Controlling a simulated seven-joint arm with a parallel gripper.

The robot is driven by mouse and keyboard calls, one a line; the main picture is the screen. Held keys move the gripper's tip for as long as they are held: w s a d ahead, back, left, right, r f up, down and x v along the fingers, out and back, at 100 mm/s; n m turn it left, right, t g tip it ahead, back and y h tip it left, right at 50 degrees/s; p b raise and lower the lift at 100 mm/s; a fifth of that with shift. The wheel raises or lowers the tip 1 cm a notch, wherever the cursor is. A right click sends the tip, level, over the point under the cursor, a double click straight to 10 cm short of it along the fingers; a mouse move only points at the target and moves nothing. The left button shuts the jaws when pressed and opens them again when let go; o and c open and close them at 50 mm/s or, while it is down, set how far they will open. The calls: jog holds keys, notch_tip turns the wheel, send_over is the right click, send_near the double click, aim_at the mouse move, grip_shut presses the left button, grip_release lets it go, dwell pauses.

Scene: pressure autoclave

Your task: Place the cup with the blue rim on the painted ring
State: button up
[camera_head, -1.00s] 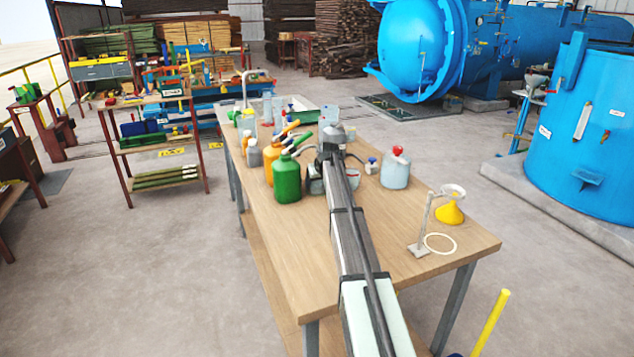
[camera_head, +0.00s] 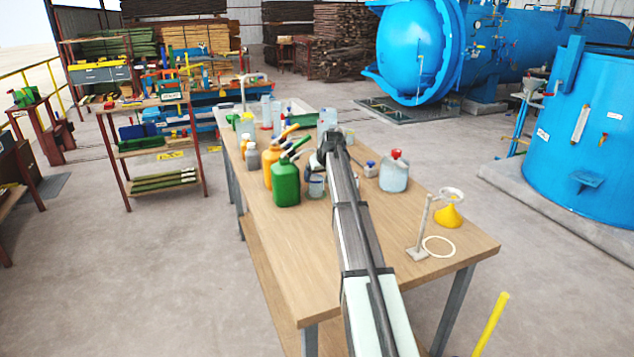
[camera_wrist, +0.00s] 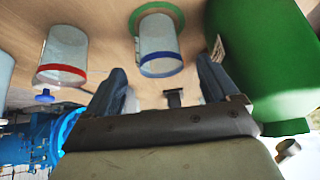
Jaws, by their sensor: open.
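The cup with the blue rim (camera_wrist: 160,45) is clear and upright; the wrist view shows it upside down. A green ring (camera_wrist: 176,14) on the tabletop shows around its base. In the head view a cup beside the green bottle (camera_head: 286,184) appears to be this one (camera_head: 316,186). My gripper (camera_wrist: 161,72) is open, its fingers on either side of the line to the cup, with nothing clearly between them. In the head view my gripper (camera_head: 330,143) is over the middle of the table. A pale ring (camera_head: 439,246) lies empty at the table's near right.
A cup with a red rim (camera_wrist: 62,55) stands beside the blue-rimmed one. The green bottle (camera_wrist: 262,60) is close to one finger. The table's near left is bare.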

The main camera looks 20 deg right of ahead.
jog(key=shift+v, duration=2.35)
